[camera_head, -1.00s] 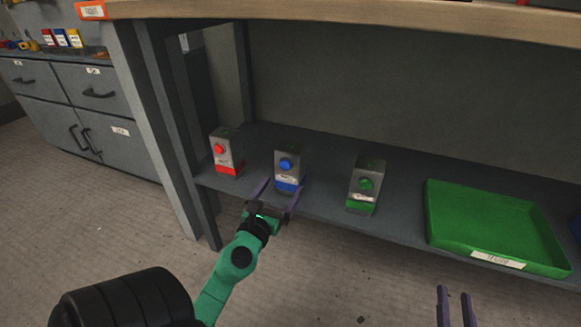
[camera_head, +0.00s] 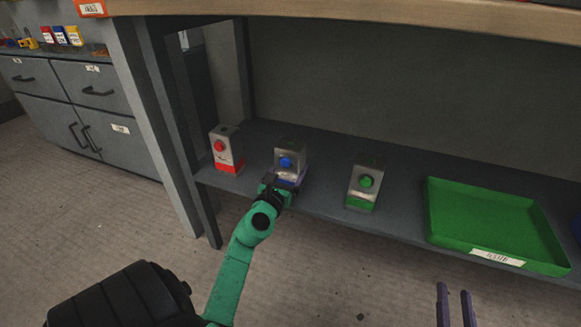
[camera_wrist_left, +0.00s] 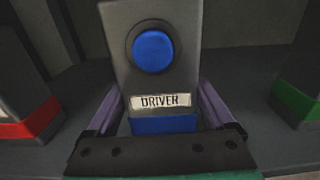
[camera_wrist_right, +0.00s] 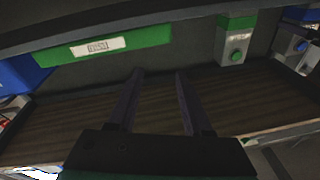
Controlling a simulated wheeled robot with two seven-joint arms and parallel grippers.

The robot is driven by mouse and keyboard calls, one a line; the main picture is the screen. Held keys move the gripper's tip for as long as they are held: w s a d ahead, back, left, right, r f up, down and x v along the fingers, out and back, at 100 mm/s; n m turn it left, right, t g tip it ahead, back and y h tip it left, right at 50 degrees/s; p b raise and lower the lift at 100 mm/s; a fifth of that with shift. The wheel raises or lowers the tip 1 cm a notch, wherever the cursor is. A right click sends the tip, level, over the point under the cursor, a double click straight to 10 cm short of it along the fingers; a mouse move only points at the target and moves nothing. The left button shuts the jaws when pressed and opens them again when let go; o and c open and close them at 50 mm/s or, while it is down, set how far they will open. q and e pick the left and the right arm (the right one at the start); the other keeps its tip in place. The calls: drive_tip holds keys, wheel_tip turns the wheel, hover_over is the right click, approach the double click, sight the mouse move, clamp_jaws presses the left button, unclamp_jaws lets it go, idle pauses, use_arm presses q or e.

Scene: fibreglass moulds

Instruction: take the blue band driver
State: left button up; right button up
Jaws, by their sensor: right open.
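The blue band driver (camera_head: 292,152) is a grey box with a blue button and a blue band, upright on the low shelf between two similar boxes. In the left wrist view it (camera_wrist_left: 155,82) stands straight ahead, its label reading DRIVER. My left gripper (camera_head: 287,181) is at its lower front. The purple fingers (camera_wrist_left: 160,100) are spread, one on each side of the box near the blue band; I cannot tell whether they touch it. My right gripper (camera_head: 456,290) is open and empty, low in front of the shelf; its fingers also show in the right wrist view (camera_wrist_right: 159,75).
A red-band box (camera_head: 226,150) stands to the left and a green-band box (camera_head: 365,183) to the right. A green tray (camera_head: 490,215) lies further right on the shelf (camera_head: 325,190). The wooden tabletop (camera_head: 350,18) overhangs above, and a table leg (camera_head: 180,130) stands at the left.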

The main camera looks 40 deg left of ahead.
use_arm(q)
drive_tip(key=c, duration=0.7)
drive_tip(key=shift+r, duration=0.15)
